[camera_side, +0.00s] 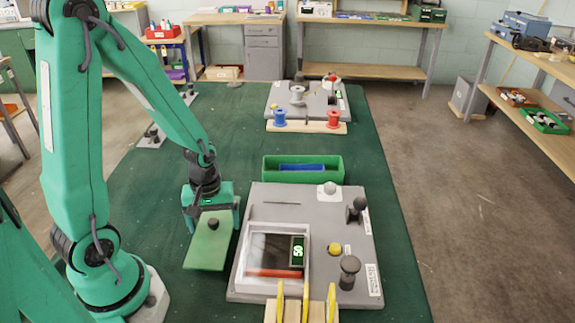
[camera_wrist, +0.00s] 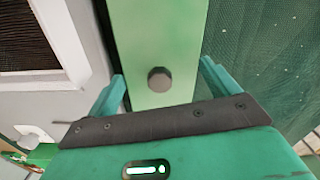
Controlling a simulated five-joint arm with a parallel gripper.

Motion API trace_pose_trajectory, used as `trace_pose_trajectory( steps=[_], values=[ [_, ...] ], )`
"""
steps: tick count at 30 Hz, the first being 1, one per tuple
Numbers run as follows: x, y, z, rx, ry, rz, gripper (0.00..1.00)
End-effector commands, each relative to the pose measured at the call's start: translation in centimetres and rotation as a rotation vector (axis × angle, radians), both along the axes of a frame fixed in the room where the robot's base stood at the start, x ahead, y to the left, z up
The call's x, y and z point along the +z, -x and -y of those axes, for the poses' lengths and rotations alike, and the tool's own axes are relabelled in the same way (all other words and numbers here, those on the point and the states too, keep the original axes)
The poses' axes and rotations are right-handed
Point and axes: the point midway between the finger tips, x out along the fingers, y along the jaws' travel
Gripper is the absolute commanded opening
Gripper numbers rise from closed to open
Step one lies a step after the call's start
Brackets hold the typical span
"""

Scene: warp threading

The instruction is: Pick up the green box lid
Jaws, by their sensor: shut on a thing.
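The green box lid (camera_side: 208,250) is a flat light-green plate with a dark round knob (camera_side: 213,225). It is left of the grey board in the side view. My gripper (camera_side: 210,203) is shut on the lid at its far end. In the wrist view the lid (camera_wrist: 156,35) runs between the two fingers of my gripper (camera_wrist: 162,72), which flank its long edges near the knob. I cannot tell how far the lid is above the mat. The green box (camera_side: 335,175) stands open behind the grey board, with a blue thing (camera_side: 302,167) inside.
The grey board (camera_side: 260,205) holds a framed dark panel (camera_side: 270,250), dark knobs and a yellow button. A wooden block with yellow pegs (camera_side: 305,312) is in front. Another grey board with spools (camera_side: 300,100) stands farther back.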

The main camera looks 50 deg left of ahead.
Motion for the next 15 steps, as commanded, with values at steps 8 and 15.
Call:
trace_pose_trajectory(
  steps=[8, 15],
  values=[
    [2.4, -0.1, 0.0, 0.0, -0.002, 0.005, 0.61],
    [4.2, 0.5, 1.9, -0.006, -0.001, 0.004, 0.61]
  ],
)
